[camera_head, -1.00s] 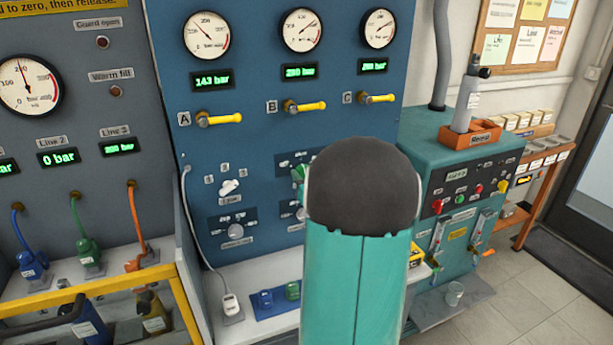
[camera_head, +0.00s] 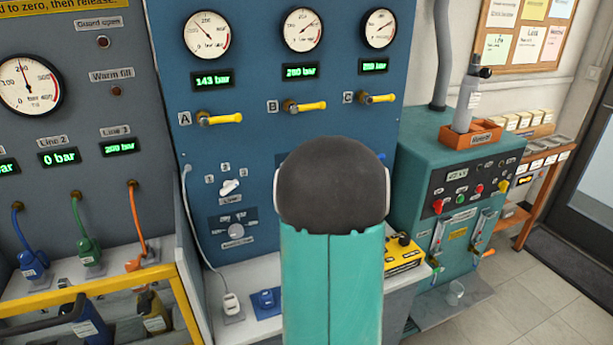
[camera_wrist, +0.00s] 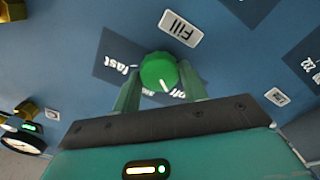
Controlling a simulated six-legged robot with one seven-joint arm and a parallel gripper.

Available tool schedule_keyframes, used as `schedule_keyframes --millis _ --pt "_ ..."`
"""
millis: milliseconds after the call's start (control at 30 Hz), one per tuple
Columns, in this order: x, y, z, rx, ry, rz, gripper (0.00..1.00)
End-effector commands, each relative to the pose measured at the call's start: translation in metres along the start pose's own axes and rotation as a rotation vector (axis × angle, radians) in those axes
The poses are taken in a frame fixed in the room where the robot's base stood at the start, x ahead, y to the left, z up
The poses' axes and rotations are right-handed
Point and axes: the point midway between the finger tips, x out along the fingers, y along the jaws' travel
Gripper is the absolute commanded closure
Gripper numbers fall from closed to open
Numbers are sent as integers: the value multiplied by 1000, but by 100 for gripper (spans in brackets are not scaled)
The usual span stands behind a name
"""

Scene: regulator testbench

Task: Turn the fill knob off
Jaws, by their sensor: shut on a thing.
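The green fill knob (camera_wrist: 158,72) sticks out of the blue panel in the wrist view, below a white "Fill" label (camera_wrist: 180,27). Its dark scale plate (camera_wrist: 112,58) shows "fast" on the left and "off" at the lower right. The knob's white mark points down and slightly right, toward the "off" print. My gripper (camera_wrist: 160,78) has one green finger on each side of the knob and is shut on it. In the head view my arm hides the knob and my gripper.
Yellow valve handles A (camera_head: 218,118), B (camera_head: 304,106) and C (camera_head: 377,98) stick out above my arm. A white selector (camera_head: 229,187) and a grey knob (camera_head: 236,230) sit to its left. A yellow box (camera_head: 403,254) and teal cabinet (camera_head: 425,160) stand to the right.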

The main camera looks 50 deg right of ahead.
Motion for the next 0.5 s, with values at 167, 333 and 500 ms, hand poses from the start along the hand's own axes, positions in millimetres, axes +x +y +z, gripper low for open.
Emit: schedule_keyframes --millis 167,333,500 --pt "0 -1 0 -77 0 -1 80" --pt "0 -1 0 -115 -1 -1 80" --pt "0 -1 1 -126 -1 -1 80"
